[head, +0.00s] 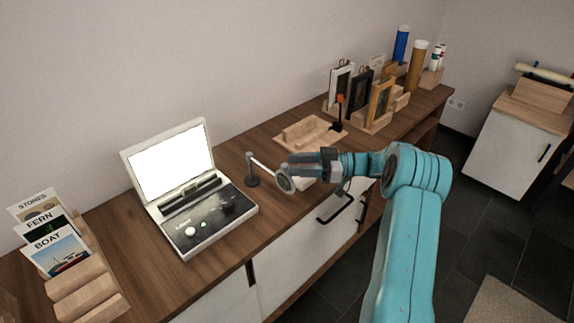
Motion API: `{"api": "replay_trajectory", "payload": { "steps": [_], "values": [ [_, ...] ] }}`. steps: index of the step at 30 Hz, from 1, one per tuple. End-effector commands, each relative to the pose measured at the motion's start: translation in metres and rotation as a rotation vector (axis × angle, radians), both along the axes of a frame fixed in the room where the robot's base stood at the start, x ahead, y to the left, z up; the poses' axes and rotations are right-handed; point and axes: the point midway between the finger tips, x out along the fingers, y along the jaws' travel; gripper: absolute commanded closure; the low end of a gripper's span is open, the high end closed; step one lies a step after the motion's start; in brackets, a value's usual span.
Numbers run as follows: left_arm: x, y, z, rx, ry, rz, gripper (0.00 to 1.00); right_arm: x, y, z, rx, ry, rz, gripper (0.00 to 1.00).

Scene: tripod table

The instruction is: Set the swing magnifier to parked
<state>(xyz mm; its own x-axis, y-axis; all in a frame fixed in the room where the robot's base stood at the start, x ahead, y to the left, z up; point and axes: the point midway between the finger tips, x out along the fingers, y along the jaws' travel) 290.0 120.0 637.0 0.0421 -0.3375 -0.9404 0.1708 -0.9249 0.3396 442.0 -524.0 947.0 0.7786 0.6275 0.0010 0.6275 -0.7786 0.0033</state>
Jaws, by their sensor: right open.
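The swing magnifier has a dark post (252,170) on the wooden counter, right of the light box. Its pale arm (263,166) reaches right and toward the counter's front edge, ending in a round grey lens ring (285,180). My right gripper (292,165) is at the lens end, its open fingers pointing left. It overlaps the ring in the picture; I cannot tell whether they touch. My gripper and forearm hide part of the counter behind them. My left gripper is not in view.
A light box with a bright screen (173,160) stands left of the magnifier. A wooden tray (311,134) lies behind my gripper, with a dark stand with a red top (340,99) nearby. Framed pictures (380,104) stand further right. A card rack (84,287) is at front left.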

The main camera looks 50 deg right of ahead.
Motion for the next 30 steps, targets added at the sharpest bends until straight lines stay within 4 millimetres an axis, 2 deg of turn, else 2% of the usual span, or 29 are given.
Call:
{"api": "replay_trajectory", "payload": {
  "steps": [6, 13, 19, 30],
  "values": [
    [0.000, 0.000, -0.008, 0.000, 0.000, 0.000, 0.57, -0.048, -0.039, -0.002, -0.003, 0.000, -0.006, 0.58],
    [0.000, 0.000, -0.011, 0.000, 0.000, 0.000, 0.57, -0.085, -0.068, 0.000, -0.002, -0.002, -0.003, 0.58],
    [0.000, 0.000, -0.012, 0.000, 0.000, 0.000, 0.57, -0.098, -0.079, 0.001, -0.002, -0.001, -0.002, 0.58],
    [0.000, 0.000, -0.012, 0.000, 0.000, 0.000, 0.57, -0.099, -0.079, 0.001, -0.002, -0.003, -0.001, 0.58]
  ]
}}
